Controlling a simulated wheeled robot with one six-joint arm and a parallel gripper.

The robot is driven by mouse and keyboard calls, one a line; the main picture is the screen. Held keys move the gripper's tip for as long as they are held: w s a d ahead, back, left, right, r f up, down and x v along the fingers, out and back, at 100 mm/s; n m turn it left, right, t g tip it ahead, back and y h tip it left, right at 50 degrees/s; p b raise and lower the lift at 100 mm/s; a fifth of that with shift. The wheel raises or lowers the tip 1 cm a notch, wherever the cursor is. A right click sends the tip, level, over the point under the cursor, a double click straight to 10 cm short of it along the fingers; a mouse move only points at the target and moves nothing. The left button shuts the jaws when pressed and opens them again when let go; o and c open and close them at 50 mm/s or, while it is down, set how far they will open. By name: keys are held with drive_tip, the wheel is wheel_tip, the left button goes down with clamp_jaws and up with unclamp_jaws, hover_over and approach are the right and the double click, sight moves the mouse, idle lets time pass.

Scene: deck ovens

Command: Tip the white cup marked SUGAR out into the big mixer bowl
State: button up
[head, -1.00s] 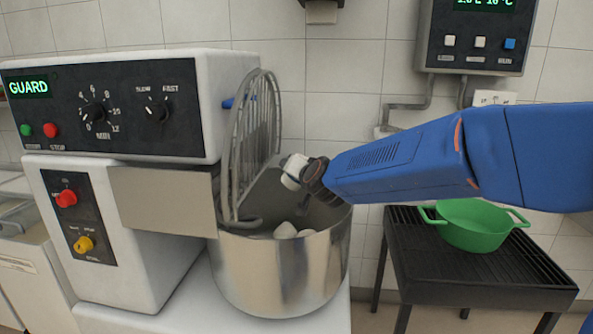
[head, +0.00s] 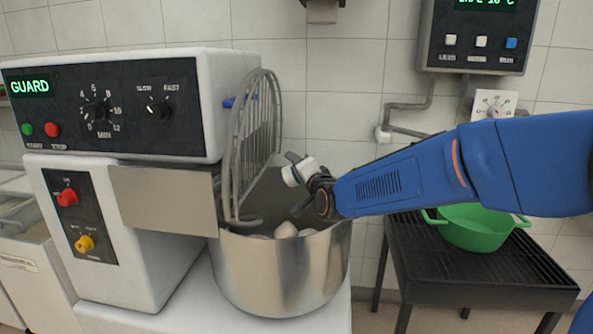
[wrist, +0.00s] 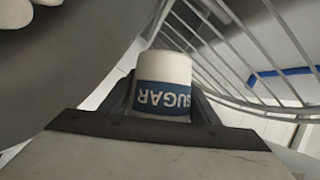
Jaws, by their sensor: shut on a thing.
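The white cup (head: 299,171) is held in my gripper (head: 303,172) above the big mixer bowl (head: 282,277), near the raised wire guard. In the wrist view the cup (wrist: 163,72) shows its blue SUGAR label upside down, between the dark jaws of my gripper (wrist: 160,110). In the head view the cup looks tilted; its opening and contents cannot be made out. Pale lumps (head: 285,230) lie in the bowl; part of the bowl's inside is hidden.
The wire guard (head: 254,140) stands open at the bowl's left, close to the cup. The mixer (head: 120,110) displays GUARD. A green pot (head: 478,229) sits on a black slatted stand (head: 480,270) at right. A control box (head: 478,35) hangs on the wall.

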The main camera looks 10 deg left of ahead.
drive_tip(key=m, duration=0.1)
drive_tip(key=m+t, duration=0.1)
drive_tip(key=m, duration=0.1)
drive_tip(key=shift+d+r+m+t+y, duration=0.2)
drive_tip(key=shift+r+m+t+y, duration=0.1)
drive_tip(key=shift+r+y, duration=0.1)
drive_tip(key=shift+d+m, duration=0.2)
drive_tip(key=shift+m, duration=0.3)
drive_tip(key=d+m+t, duration=0.1)
drive_tip(key=m, duration=0.1)
drive_tip(key=d+r+m+t+h, duration=0.1)
drive_tip(key=m, duration=0.2)
drive_tip(key=d+m+t, duration=0.1)
drive_tip(key=m+t, duration=0.1)
drive_tip(key=m, duration=0.1)
drive_tip(key=shift+r+h, duration=0.35)
drive_tip(key=shift+h, duration=0.05)
